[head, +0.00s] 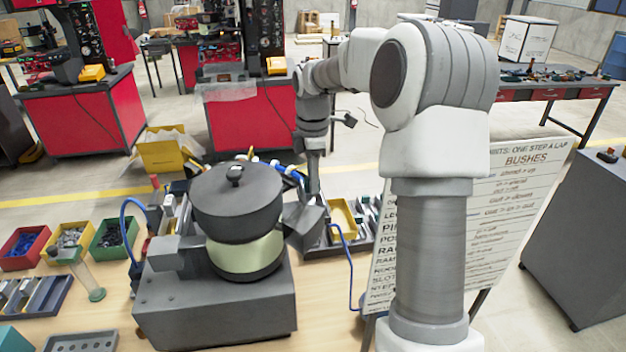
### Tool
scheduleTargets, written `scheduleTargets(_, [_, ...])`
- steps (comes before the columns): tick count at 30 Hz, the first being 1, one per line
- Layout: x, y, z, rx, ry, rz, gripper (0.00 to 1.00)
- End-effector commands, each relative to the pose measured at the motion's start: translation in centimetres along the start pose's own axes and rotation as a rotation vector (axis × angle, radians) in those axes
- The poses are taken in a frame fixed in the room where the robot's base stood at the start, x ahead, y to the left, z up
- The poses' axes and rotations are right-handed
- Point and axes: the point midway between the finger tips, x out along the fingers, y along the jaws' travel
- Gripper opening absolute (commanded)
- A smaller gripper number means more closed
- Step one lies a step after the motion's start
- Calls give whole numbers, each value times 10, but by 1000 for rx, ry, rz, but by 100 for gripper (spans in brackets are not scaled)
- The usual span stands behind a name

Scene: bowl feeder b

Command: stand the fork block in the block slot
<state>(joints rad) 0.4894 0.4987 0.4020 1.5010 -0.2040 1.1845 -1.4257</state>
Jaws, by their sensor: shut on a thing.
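My gripper (314,188) points down just right of the bowl feeder (236,205), at the far end of my arm. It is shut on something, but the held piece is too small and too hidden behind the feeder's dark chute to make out. I cannot pick out the fork block for certain. A dark tray (318,252) with compartments lies below and to the right of my gripper, partly hidden by the feeder. I cannot tell which compartment, if any, is the block slot.
Red (22,262), yellow (66,255) and green (112,256) parts bins stand left of the feeder. A grey sectioned tray (38,296) lies in front of them. A blue hose (345,262) loops right of the feeder. A lettered board (522,195) stands at right.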

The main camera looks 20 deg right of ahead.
Motion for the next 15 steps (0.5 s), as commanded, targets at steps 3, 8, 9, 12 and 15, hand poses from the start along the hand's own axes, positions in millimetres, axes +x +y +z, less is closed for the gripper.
scheduleTargets(3, [3,0,0,0,0,1,0])
scheduleTargets(8, [3,0,0,1,0,2,0])
scheduleTargets(9, [3,0,0,1,-1,2,0])
scheduleTargets(12, [6,0,0,1,-1,1,24])
scheduleTargets(15, [6,0,0,1,-1,1,42])
